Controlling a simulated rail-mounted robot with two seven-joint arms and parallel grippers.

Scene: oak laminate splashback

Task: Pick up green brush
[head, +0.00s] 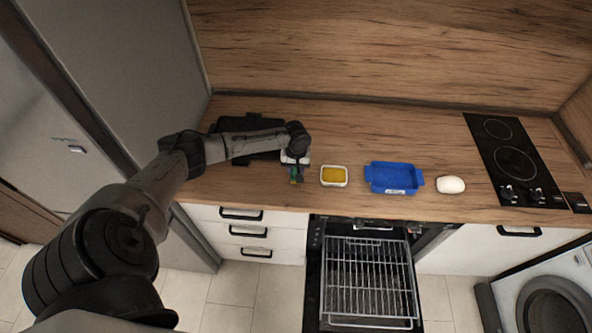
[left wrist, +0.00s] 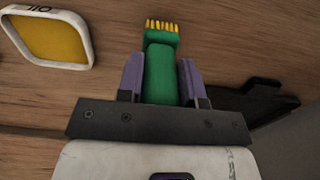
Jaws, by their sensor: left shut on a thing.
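The green brush (left wrist: 161,72) has a green handle and yellow bristles at its far end. My left gripper (left wrist: 161,82) is shut on the handle, with one purple finger on each side, in the left wrist view. In the head view my left gripper (head: 296,174) is over the counter near its front edge, and only a small part of the green brush (head: 293,179) shows below it. I cannot tell whether the brush touches the counter. My right gripper is not in view.
Right of the gripper, a white dish with yellow contents (head: 334,176), a blue tray (head: 394,178) and a white rounded object (head: 450,184) stand on the wooden counter (head: 350,130). A black hob (head: 515,162) lies far right. An open oven with a wire rack (head: 368,276) is below.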

